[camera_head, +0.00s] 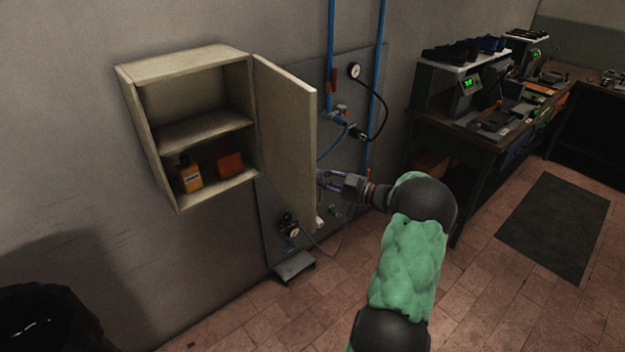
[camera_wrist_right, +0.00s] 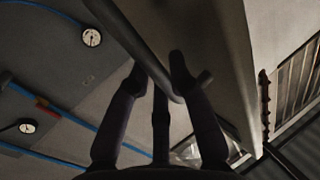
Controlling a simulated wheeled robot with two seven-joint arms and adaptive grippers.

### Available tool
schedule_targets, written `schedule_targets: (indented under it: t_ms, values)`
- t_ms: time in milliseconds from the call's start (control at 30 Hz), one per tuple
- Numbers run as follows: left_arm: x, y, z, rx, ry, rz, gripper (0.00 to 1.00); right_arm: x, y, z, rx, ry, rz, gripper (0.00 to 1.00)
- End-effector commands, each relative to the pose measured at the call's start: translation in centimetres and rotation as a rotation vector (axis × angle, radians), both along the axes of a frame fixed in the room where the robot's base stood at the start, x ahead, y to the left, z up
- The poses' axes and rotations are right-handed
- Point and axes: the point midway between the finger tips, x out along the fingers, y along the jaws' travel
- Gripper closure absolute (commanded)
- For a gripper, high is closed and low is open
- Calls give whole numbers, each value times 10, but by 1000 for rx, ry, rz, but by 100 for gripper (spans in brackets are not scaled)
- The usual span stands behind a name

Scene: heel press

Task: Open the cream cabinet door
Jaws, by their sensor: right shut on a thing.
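The cream cabinet (camera_head: 187,57) hangs on the wall, and its two shelves show. Its door (camera_head: 285,135) stands wide open, swung out to the right on the cabinet's right side. My right gripper (camera_head: 326,181) is at the lower free edge of the door, partly hidden behind it. In the right wrist view my right gripper (camera_wrist_right: 157,75) is shut on a dark bar-like handle (camera_wrist_right: 140,45) beside the pale door panel (camera_wrist_right: 222,45). My left gripper is not in view.
A yellow bottle (camera_head: 189,176) and an orange-red box (camera_head: 230,163) sit on the lower shelf. A grey panel with blue pipes and a gauge (camera_head: 354,71) is behind the door. A workbench (camera_head: 455,130) stands right; a dark bin (camera_head: 40,318) is lower left.

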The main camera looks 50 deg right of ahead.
Motion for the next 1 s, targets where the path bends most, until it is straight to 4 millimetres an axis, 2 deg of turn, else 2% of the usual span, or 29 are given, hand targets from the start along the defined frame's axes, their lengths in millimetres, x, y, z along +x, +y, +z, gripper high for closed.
schedule_targets:
  t_ms: [33,300,833,867,900,933,1000]
  values:
    - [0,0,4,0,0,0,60,0,-6,5,-2,-6,10,100]
    - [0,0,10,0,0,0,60,-1,-18,5,-3,-9,57,100]
    - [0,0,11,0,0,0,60,-1,-21,6,-5,-11,67,100]
    - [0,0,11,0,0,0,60,-1,-21,6,-5,-11,67,71]
    - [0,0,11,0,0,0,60,-1,-21,6,-5,-10,67,60]
    - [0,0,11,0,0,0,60,-1,-21,6,-4,-10,67,54]
    - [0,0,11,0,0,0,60,-2,-21,4,-3,-9,67,54]
